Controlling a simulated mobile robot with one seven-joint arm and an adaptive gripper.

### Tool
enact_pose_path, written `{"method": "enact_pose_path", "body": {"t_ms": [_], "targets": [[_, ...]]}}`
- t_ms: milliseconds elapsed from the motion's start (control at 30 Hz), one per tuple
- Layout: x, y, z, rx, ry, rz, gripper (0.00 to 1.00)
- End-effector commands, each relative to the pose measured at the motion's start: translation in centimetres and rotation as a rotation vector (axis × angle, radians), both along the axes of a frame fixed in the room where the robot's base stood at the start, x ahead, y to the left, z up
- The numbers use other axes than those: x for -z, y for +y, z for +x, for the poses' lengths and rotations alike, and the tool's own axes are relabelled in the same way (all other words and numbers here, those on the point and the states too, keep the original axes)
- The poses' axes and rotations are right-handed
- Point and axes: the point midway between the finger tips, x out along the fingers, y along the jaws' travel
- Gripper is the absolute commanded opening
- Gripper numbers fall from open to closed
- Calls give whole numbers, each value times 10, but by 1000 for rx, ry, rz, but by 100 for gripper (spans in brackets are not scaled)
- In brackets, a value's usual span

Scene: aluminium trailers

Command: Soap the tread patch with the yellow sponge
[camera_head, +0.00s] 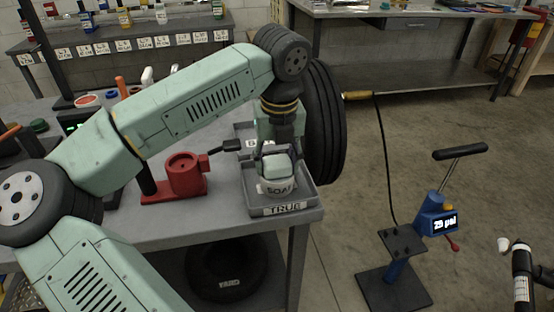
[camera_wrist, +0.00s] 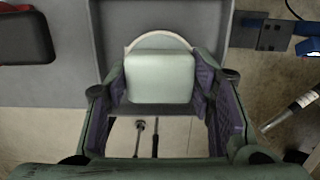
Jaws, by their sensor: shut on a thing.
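My gripper (camera_head: 276,152) points down over the tray at the table's right end. It is shut on a pale, greenish-white block, taken as the sponge (camera_head: 278,167), though it does not look yellow here. The sponge (camera_wrist: 160,77) fills the space between the dark finger pads in the wrist view. I cannot tell whether the sponge touches soap. A black tyre (camera_head: 326,125) stands upright just beyond, its tread facing right. No separate tread patch can be made out.
The bowl stands in a grey tray (camera_head: 247,184) labelled TRUE. A red fixture (camera_head: 183,178) is left of it on the table. A blue pump stand (camera_head: 400,255) reading 29 psi is on the floor at right, its hose hanging near the tyre. Open floor lies between.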

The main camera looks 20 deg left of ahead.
Motion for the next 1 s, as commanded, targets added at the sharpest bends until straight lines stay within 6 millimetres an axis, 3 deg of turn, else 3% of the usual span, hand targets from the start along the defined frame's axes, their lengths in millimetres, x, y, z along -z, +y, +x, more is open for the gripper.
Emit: {"method": "enact_pose_path", "body": {"t_ms": [733,1000], "targets": [[-63,0,1,0,-4,1,27],[-68,0,1,0,-4,0,27]]}}
